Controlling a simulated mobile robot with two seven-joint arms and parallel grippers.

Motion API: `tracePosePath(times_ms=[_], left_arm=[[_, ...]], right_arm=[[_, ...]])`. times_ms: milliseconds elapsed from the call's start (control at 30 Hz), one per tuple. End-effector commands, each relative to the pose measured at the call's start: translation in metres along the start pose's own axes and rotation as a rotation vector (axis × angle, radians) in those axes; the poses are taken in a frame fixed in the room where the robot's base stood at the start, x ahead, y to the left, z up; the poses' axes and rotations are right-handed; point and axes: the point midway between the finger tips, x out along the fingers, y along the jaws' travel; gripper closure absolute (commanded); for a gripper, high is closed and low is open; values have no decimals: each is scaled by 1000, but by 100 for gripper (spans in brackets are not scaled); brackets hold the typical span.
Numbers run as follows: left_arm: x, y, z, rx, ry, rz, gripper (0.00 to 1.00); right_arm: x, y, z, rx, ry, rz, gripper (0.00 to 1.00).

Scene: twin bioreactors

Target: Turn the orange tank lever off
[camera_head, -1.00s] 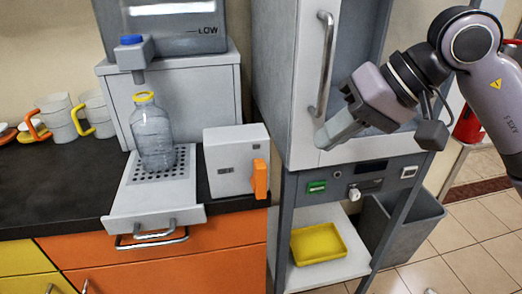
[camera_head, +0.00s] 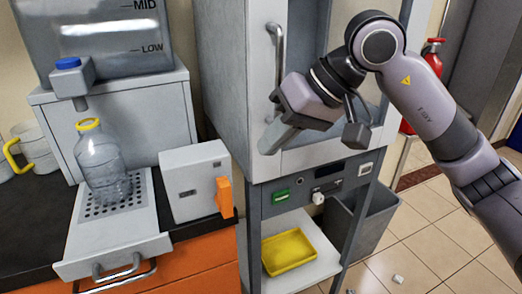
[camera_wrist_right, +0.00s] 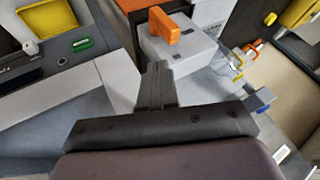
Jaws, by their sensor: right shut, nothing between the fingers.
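The orange lever (camera_head: 224,197) is on the right side of a white box (camera_head: 190,178) on the dark counter. It stands upright in the head view. In the right wrist view the orange lever (camera_wrist_right: 171,25) shows on the box (camera_wrist_right: 180,45), beyond my fingertips. A grey tank (camera_head: 105,40) with a blue-capped tap (camera_head: 72,78) stands behind and left. My right gripper (camera_head: 266,148) is shut and empty, above and right of the lever, apart from it, in front of the grey cabinet. In the wrist view its fingers (camera_wrist_right: 157,75) are together. My left gripper is out of view.
A clear bottle with a yellow ring (camera_head: 102,165) stands on the perforated tray (camera_head: 140,222) under the tap. The tall cabinet (camera_head: 228,100) with a handle (camera_head: 277,55) is close beside my right gripper. A yellow tray (camera_head: 290,250) lies on a shelf below.

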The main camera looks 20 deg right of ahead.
Motion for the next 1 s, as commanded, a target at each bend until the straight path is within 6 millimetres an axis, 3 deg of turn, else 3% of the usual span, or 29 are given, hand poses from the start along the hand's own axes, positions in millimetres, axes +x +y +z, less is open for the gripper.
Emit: tracePosePath(times_ms=[300,500,1000], left_arm=[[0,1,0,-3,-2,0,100],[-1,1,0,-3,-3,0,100],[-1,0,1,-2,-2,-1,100]], right_arm=[[59,0,1,0,-7,-1,100],[82,0,1,2,-4,0,100],[87,0,0,-1,-3,3,100]])
